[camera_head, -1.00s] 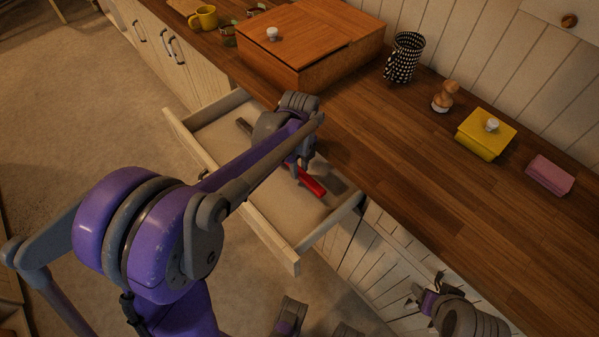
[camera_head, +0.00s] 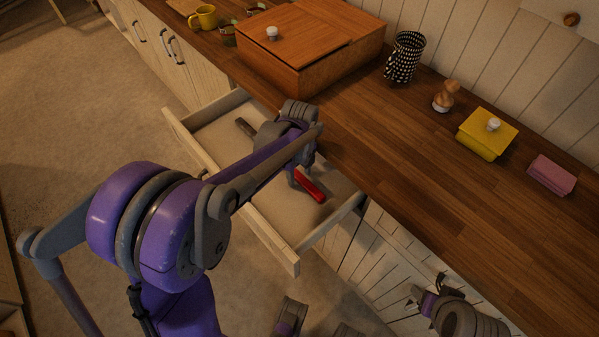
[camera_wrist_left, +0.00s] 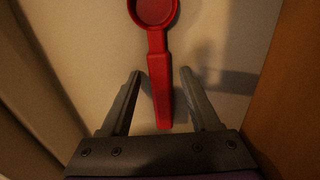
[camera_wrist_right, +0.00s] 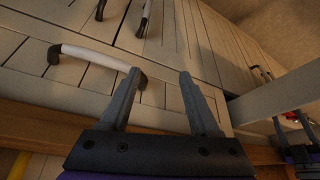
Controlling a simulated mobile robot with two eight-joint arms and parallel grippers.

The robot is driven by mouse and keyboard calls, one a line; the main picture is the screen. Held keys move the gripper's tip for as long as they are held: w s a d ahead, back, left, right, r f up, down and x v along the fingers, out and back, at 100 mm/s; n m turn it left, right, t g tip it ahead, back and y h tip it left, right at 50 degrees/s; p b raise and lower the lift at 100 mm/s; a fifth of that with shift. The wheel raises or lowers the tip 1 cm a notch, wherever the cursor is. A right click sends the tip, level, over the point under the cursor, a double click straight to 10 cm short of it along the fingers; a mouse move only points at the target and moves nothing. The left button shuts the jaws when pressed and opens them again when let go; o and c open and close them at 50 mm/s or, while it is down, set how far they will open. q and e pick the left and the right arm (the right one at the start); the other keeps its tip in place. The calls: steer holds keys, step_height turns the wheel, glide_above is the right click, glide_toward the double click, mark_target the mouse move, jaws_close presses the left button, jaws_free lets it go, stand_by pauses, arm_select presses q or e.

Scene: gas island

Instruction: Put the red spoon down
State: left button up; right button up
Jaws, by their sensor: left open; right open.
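The red spoon (camera_head: 310,187) lies in the open drawer (camera_head: 222,135), partly hidden by my left arm in the head view. In the left wrist view the spoon (camera_wrist_left: 157,62) shows its round bowl at the top and its handle pointing toward my palm. My left gripper (camera_wrist_left: 161,72) is open, with one finger on each side of the handle and a visible gap to both. In the head view my left gripper (camera_head: 297,172) is low over the drawer. My right gripper (camera_wrist_right: 157,75) is open and empty before the cabinet fronts; it also shows at the head view's lower right (camera_head: 425,292).
A dark utensil (camera_head: 246,128) lies farther back in the drawer. On the counter (camera_head: 400,150) stand a wooden box (camera_head: 330,75), a dotted vase (camera_head: 405,57), a yellow box (camera_head: 484,138) and a pink block (camera_head: 552,174). The drawer walls stand close around my left gripper.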

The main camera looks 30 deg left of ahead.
mark_target(299, 176)
arm_select(q)
steer(key=shift+r, duration=0.1)
steer(key=shift+r, duration=0.35)
step_height(299, 176, up, 12)
steer(key=p, duration=0.1)
steer(key=shift+f+p, duration=0.25)
steer(key=shift+p, duration=0.15)
